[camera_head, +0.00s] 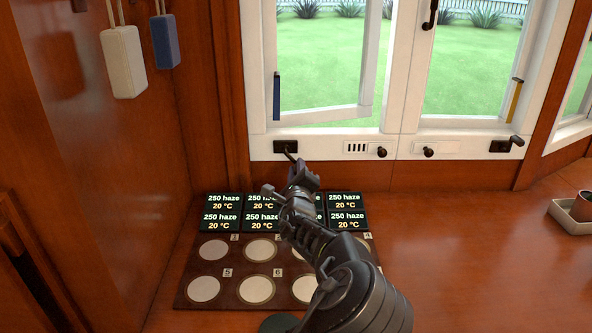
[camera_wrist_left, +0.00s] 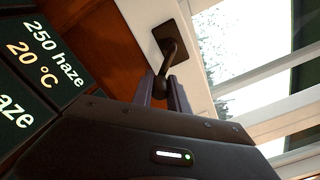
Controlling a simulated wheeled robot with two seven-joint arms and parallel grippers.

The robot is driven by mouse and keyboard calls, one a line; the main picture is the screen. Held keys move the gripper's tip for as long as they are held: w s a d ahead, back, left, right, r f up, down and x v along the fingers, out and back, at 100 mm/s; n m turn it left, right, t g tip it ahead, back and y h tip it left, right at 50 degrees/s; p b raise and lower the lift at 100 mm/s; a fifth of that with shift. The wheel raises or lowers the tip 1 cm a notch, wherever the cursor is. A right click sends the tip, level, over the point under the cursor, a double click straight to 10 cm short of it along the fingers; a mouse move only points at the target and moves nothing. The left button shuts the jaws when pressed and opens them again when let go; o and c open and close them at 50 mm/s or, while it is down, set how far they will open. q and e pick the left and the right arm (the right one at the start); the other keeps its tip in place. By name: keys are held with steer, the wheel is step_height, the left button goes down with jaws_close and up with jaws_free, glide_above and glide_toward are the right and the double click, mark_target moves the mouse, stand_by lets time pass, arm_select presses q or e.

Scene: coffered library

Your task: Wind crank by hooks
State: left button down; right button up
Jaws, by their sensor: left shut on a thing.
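A dark crank (camera_head: 285,147) sits on a square black plate on the white sill below the left window, the crank nearer the hanging blocks on the left wall. My left gripper (camera_head: 291,160) reaches up to it from below and is shut on its handle. In the left wrist view the crank (camera_wrist_left: 172,48) comes down from its plate, and its end is between the two fingers of my left gripper (camera_wrist_left: 165,88). The left window sash (camera_head: 325,120) stands ajar. A second crank (camera_head: 514,141) is below the right window. My right gripper is out of view.
A white block (camera_head: 123,62) and a blue block (camera_head: 165,42) hang by cords at the upper left; their hooks are not clear. A dark board (camera_head: 235,274) with round pads and several "250 haze 20 °C" displays (camera_head: 221,219) lies under my arm. A small tray (camera_head: 566,222) is at right.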

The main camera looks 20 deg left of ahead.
arm_select(q)
steer(key=n, duration=0.1)
steer(key=r+n+p, duration=0.1)
steer(key=n, duration=0.1)
steer(key=d+r+n+p, duration=0.1)
steer(key=shift+w+n, duration=0.25)
steer(key=shift+n, duration=0.15)
step_height(320, 180, up, 4)
steer(key=n+p, duration=0.3)
steer(key=n, duration=0.8)
steer(key=shift+a+r+p, duration=0.1)
steer(key=shift+r+p, duration=0.05)
steer(key=shift+p, duration=0.15)
steer(key=n, duration=0.2)
steer(key=shift+s+a+r+n, duration=0.2)
steer(key=shift+a+r+n, duration=0.1)
steer(key=shift+r+n, duration=0.1)
steer(key=n, duration=0.2)
steer(key=shift+s+a+r+n, duration=0.2)
steer(key=shift+a+r+n, duration=0.1)
steer(key=shift+a, duration=0.1)
steer(key=shift+s+a+r+n+b, duration=0.15)
steer(key=shift+a+n+b, duration=0.35)
steer(key=shift+n, duration=0.6)
steer(key=shift+s+a+r+n+b, duration=0.1)
steer(key=shift+s+a+n+b, duration=0.15)
steer(key=shift+n+b, duration=0.7)
steer(key=shift+s+a+r+n+b, duration=0.15)
steer(key=shift+a+n+b, duration=0.25)
steer(key=shift+n, duration=0.85)
